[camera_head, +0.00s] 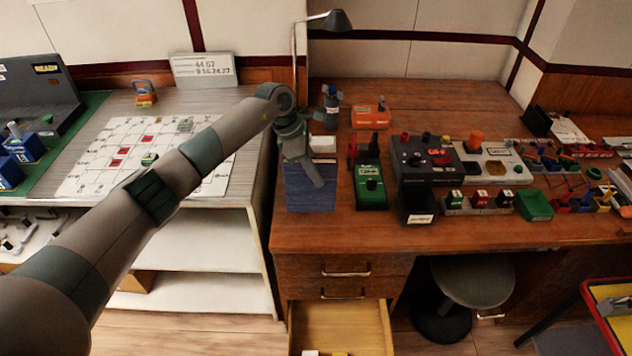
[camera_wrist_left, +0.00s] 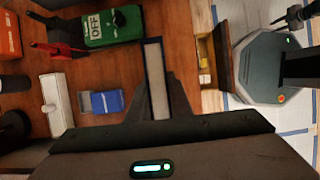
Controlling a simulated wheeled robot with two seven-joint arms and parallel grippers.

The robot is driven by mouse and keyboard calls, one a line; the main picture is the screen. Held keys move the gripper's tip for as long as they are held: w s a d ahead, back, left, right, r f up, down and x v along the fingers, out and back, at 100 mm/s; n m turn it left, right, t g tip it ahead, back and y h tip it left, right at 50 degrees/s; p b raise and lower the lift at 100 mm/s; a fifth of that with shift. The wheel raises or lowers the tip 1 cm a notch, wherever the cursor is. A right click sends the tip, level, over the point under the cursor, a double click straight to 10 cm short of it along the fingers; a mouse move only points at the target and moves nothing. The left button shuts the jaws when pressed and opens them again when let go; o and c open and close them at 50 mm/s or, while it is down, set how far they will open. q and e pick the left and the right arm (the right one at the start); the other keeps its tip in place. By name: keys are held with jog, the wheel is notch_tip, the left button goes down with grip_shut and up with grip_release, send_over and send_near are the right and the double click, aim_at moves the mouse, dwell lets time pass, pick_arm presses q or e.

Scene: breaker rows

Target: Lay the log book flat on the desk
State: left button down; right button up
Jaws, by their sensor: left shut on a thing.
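The log book (camera_head: 310,198) is blue and stands upright over the left part of the wooden desk (camera_head: 330,236). My left gripper (camera_head: 311,168) reaches down over it from above and is shut on it. In the left wrist view the book (camera_wrist_left: 154,65) shows edge-on, with pale pages between dark blue covers, between the fingers (camera_wrist_left: 157,98). I cannot tell whether its lower edge touches the desk. My right gripper does not show.
A green device (camera_head: 370,187) stands close to the right of the book, with a dark control box (camera_head: 428,160) beyond it. A lamp (camera_head: 338,20) rises behind. Below the desk's front edge a drawer (camera_head: 340,325) is open. A lighter table with a gridded sheet (camera_head: 90,160) is at left.

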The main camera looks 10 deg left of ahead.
aim_at(310, 186)
pick_arm(q)
notch_tip(310, 186, down, 4)
jog(key=shift+r+p, duration=0.1)
jog(key=shift+p, duration=0.9)
jog(key=shift+f, duration=0.2)
jog(key=c, duration=1.6)
grip_release()
jog(key=shift+r, duration=0.2)
